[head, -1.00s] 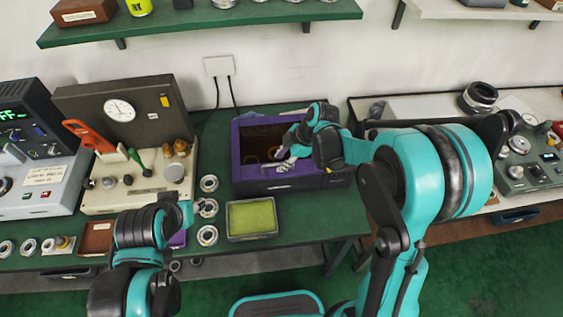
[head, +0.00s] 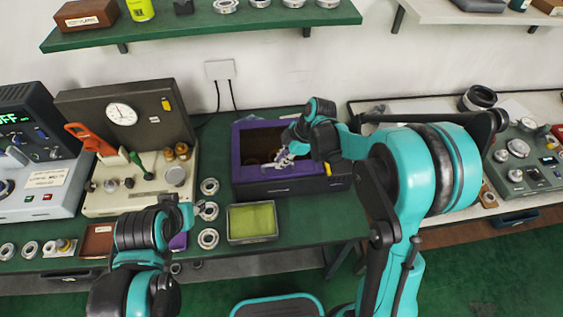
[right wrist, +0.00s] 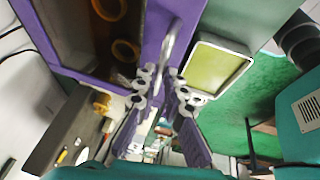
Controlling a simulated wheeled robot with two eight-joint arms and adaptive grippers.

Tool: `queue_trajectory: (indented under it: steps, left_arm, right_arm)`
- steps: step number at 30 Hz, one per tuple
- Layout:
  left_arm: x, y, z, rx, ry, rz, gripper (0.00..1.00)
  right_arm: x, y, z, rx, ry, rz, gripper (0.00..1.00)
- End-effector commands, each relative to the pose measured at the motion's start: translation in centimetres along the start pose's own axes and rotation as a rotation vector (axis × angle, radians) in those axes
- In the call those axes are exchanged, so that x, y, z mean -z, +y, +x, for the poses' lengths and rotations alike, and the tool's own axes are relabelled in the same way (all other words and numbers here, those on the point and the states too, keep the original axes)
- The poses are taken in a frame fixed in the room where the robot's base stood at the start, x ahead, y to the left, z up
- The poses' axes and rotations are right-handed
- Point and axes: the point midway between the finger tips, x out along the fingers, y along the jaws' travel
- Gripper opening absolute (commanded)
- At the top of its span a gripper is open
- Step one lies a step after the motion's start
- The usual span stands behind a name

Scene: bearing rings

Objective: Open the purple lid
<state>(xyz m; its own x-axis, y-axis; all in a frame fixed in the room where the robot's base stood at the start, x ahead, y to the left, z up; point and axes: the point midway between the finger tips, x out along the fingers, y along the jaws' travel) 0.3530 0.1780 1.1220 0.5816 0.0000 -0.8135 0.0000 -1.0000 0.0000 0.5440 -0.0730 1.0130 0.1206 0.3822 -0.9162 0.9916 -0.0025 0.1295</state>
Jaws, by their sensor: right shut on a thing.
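The purple lid (head: 236,155) is a purple frame around a dark see-through pane, on a dark box (head: 300,187) at the back middle of the green bench. Rings show through the pane in the right wrist view, where the purple frame (right wrist: 149,45) runs beside the fingers. My right gripper (head: 282,158) is over the lid's right part. In the right wrist view its fingers (right wrist: 163,84) are shut on a slim grey handle (right wrist: 171,48) at the lid's edge. The lid looks closed. My left gripper (head: 184,207) is at the bench's front left, its fingers too small to read.
A tray with a yellow-green pad (head: 252,220) stands in front of the box. Several metal rings (head: 208,211) lie left of it. A gauge case (head: 125,120) stands at the left, with its lid up. A green shelf (head: 200,24) hangs above.

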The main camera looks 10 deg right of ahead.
Motion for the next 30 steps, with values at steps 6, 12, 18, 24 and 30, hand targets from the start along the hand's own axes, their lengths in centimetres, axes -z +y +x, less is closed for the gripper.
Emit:
queue_trajectory:
  steps: [6,12,18,24,30]
  left_arm:
    - [1.5,0.0,-2.1,0.0,0.0,0.0,0.4]
    - [2.6,0.0,-3.6,0.0,0.0,0.0,0.4]
    - [3.3,0.0,-4.7,0.0,0.0,0.0,0.4]
    - [3.8,0.0,-5.3,0.0,0.0,0.0,0.4]
    - [3.9,0.0,-5.5,0.0,0.0,0.0,0.4]
  right_arm:
    - [1.5,2.3,-3.7,0.129,-0.001,0.053,0.0]
    - [2.8,4.8,-6.7,0.168,-0.001,0.071,0.0]
    - [3.6,7.5,-8.8,0.165,-0.001,0.07,0.0]
    - [4.1,9.4,-9.9,0.162,-0.001,0.07,0.0]
    - [4.2,10.3,-10.3,0.162,-0.002,0.07,0.0]
